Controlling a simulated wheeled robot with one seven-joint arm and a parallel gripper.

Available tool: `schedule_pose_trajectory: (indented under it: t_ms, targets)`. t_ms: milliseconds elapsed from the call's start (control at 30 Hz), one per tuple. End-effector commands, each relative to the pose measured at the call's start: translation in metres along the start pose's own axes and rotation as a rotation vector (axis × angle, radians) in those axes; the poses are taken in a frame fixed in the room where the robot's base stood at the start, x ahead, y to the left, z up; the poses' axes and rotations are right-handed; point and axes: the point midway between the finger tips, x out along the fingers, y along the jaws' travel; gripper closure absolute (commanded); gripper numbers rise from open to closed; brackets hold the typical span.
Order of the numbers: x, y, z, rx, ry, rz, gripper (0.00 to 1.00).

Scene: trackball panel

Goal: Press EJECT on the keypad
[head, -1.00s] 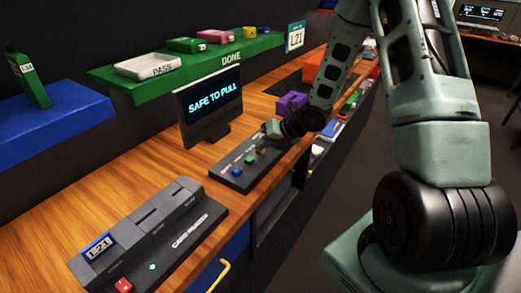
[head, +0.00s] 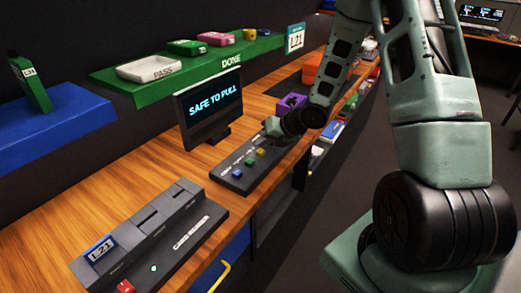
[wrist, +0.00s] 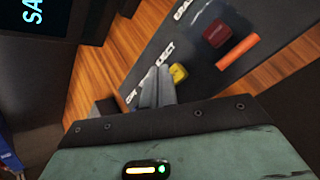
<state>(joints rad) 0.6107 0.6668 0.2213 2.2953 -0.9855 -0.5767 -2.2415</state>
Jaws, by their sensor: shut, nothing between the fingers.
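The keypad (head: 236,178) is a dark slab on the wooden counter, with blue, green and yellow buttons in the head view. In the wrist view, a yellow button (wrist: 178,73) sits beside the EJECT label (wrist: 164,52). A dark red button (wrist: 216,33) sits further up, near a partly cut-off label. My gripper (head: 272,127) is over the far end of the keypad. In the wrist view its fingers (wrist: 158,72) are together and empty, with the tips just left of the yellow button and over the label row. I cannot tell whether they touch the panel.
An orange bar (wrist: 238,51) lies beside the red button. A monitor (head: 209,104) reading SAFE TO PULL stands behind the keypad. A card reader (head: 150,235) is at the near left. A purple holder (head: 290,103) stands beyond my gripper.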

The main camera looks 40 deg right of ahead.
Motion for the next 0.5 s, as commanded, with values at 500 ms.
schedule_pose_trajectory:
  t_ms: [500]
  targets:
    - [-0.017, 0.013, 0.013, -0.002, -0.001, 0.000, 1.00]
